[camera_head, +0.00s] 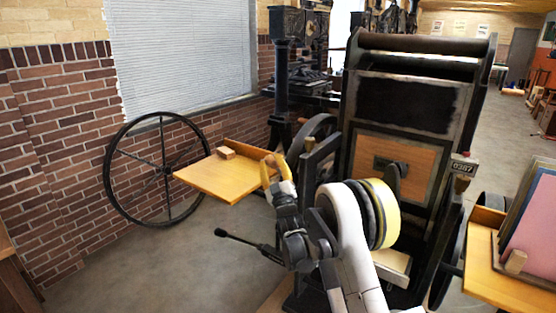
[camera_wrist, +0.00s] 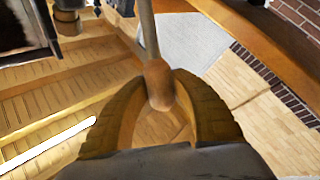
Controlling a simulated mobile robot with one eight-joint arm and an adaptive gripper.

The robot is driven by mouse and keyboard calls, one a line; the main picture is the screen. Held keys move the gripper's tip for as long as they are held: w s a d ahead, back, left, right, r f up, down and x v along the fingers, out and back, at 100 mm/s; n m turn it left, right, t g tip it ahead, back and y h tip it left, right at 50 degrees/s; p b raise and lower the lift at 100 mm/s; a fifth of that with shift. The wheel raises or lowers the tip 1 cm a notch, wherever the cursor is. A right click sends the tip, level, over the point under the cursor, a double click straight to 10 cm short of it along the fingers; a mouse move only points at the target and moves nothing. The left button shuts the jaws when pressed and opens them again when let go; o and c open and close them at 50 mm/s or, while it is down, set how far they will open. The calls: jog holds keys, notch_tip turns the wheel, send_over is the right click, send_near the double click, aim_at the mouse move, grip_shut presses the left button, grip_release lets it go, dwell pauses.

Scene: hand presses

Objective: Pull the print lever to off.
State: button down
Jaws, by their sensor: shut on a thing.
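My gripper (camera_wrist: 160,100) has its two ribbed orange-brown fingers closed around a wooden handle in the wrist view. The handle (camera_wrist: 158,80) sits on a grey metal rod (camera_wrist: 148,30), which runs up out of the frame; I take this to be the print lever. In the head view my gripper (camera_head: 270,169) is at the left side of the dark press (camera_head: 403,103), beside the wooden shelf. The lever's handle and rod are hidden or too small to make out there.
The yellow wooden shelf (camera_head: 215,181) carries a small block (camera_head: 227,153). A black rod with a knob (camera_head: 221,232) sticks out low at the left. A large spoked wheel (camera_head: 160,212) stands by the brick wall. A tray with boards (camera_head: 500,285) is at the right.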

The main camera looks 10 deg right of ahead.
jog(key=shift+s+a+f+n+t+y, duration=0.25)
jog(key=shift+s+f+n+y, duration=0.1)
jog(key=shift+f+n, duration=0.1)
jog(key=shift+s+a+f+n+t+y, duration=0.15)
jog(key=shift+s+a+f+n+y, duration=0.1)
jog(key=shift+s+f+n+y, duration=0.15)
jog(key=shift+f, duration=0.1)
jog(key=c, duration=1)
grip_release()
jog(key=shift+a, duration=0.1)
jog(key=shift+c, duration=0.2)
jog(key=v, duration=1.2)
